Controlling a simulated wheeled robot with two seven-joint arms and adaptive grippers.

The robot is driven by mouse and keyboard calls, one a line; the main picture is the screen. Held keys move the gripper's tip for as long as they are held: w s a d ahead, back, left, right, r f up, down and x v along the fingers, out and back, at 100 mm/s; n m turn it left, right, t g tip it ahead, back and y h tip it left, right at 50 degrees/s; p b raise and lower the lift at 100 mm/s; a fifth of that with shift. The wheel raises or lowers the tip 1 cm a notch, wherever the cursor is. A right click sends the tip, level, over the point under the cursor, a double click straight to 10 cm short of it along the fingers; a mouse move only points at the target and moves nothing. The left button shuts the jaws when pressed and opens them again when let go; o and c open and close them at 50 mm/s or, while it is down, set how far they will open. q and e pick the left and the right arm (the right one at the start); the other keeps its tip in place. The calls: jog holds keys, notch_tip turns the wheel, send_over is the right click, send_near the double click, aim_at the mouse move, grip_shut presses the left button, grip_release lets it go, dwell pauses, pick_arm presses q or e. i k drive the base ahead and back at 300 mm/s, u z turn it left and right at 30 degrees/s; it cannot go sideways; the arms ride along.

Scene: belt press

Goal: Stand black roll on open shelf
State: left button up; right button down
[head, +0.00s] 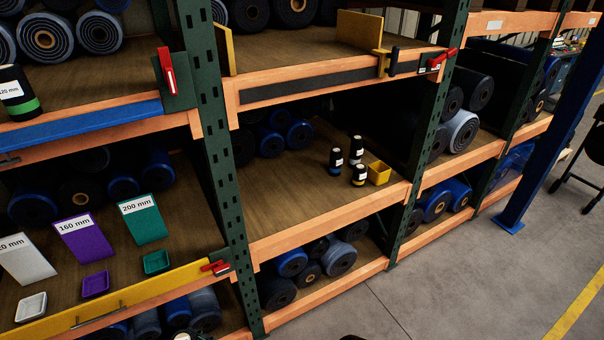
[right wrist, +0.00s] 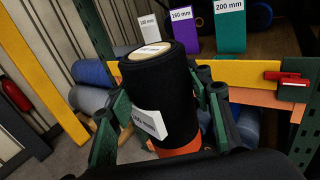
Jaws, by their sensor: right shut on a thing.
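My right gripper (right wrist: 162,122) is shut on a black roll (right wrist: 158,80) in the right wrist view. The roll is close to upright and slightly tilted, with a pale core on top, a white label and an orange band near its lower end. My left gripper is not in view.
A yellow bin (head: 379,173) sits beside the small rolls. The left shelf has a yellow front bar (head: 130,297), white, purple and green label boards, and small trays. A blue bar (head: 85,126) fronts the shelf above. Green uprights (head: 215,150) divide the bays. The middle shelf's front left is clear.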

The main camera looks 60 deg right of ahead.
aim_at(286, 216)
jog(key=u, duration=0.4)
jog(key=k, duration=0.15)
jog(key=z, duration=1.6)
jog(key=i, duration=1.4)
jog(key=z, duration=0.05)
